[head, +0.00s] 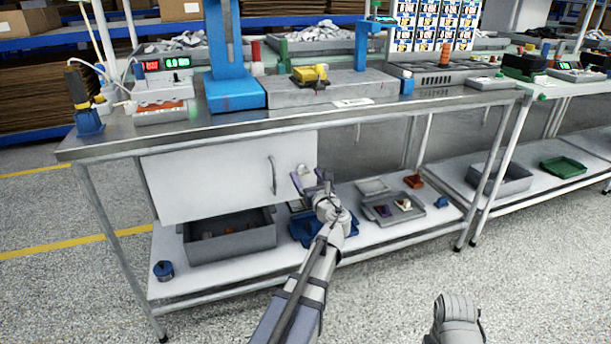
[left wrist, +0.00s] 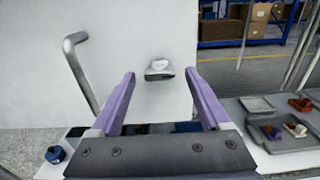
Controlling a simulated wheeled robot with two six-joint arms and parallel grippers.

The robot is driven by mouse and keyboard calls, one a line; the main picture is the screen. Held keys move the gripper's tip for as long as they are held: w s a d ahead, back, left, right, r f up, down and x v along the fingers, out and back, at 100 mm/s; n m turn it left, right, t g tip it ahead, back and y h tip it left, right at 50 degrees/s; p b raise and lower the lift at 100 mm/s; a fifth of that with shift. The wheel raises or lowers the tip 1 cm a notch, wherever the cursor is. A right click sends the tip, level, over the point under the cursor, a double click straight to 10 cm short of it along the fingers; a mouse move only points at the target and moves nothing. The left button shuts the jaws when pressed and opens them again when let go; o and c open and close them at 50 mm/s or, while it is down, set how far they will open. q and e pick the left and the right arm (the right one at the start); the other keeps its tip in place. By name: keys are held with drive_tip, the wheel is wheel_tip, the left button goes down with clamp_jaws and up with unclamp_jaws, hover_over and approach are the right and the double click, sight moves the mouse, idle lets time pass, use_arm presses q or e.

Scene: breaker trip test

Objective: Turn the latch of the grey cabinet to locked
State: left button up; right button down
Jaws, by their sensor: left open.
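The pale grey cabinet (head: 210,178) hangs under the workbench, with its door facing me. A bar handle (head: 272,174) stands on the door and also shows in the left wrist view (left wrist: 82,72). The small metal latch knob (left wrist: 159,68) sits on the door right of the handle; which way it is turned is hard to tell. My left gripper (head: 311,181) is open and empty in front of the door. In the left wrist view its purple fingers (left wrist: 160,80) stand on either side of the latch, apart from it. My right gripper's fingers are out of sight.
The workbench top (head: 300,120) overhangs the cabinet. On the lower shelf are a dark grey bin (head: 230,250), a blue tray (head: 305,232), a grey tray (head: 385,218) and a small blue round object (head: 163,270). The floor in front is clear.

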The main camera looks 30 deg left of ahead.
use_arm(q)
drive_tip(key=shift+w+a, duration=0.35)
drive_tip(key=shift+a, duration=0.05)
clamp_jaws()
idle(0.5)
